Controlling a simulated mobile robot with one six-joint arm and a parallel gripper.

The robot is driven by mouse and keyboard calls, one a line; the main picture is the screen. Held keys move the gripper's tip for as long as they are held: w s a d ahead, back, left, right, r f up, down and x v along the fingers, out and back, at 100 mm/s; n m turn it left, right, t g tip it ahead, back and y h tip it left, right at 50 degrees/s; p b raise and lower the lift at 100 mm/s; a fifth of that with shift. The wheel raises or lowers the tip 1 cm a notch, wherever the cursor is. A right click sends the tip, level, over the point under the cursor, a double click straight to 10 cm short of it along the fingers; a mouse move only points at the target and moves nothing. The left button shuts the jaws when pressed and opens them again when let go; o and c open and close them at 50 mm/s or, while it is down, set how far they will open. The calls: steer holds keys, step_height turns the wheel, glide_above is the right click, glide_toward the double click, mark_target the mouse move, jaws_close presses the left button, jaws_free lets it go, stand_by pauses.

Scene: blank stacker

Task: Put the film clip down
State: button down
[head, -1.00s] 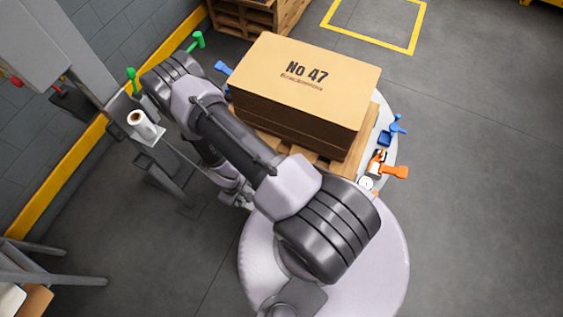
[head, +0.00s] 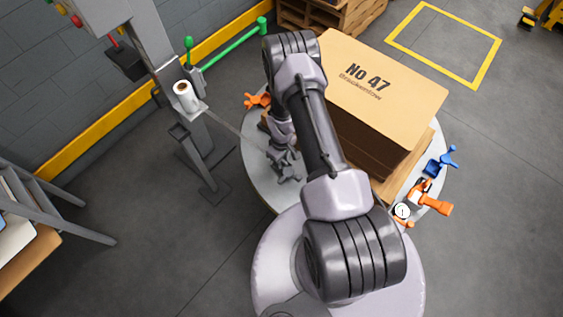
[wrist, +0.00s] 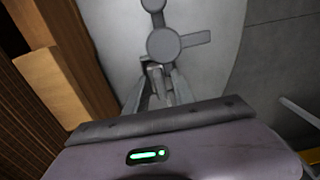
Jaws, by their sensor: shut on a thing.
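My gripper (head: 284,164) hangs low over the left part of the pale round turntable (head: 262,184), left of the box stack. In the wrist view its fingers (wrist: 160,88) are closed around a grey piece with round discs and a short side lever (wrist: 175,46), which seems to be the film clip. Whether the clip touches the turntable is unclear. In the head view the clip cannot be told apart from the fingers. A thin grey strip, perhaps film, runs from the white film roll (head: 186,97) on the wrapper post toward my gripper.
A brown box stack (head: 385,90) marked No 47 stands on a pallet (head: 415,160) on the turntable. Orange (head: 257,101) and blue (head: 440,162) tools and a round white gauge (head: 402,211) lie around its rim. A green rail (head: 232,45) stands behind the post. Grey steps (head: 60,205) stand left.

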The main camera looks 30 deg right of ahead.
steer(key=shift+f, duration=0.1)
steer(key=c, duration=1.5)
jaws_free()
steer(key=shift+f, duration=0.1)
steer(key=o, duration=0.4)
steer(key=shift+o, duration=0.2)
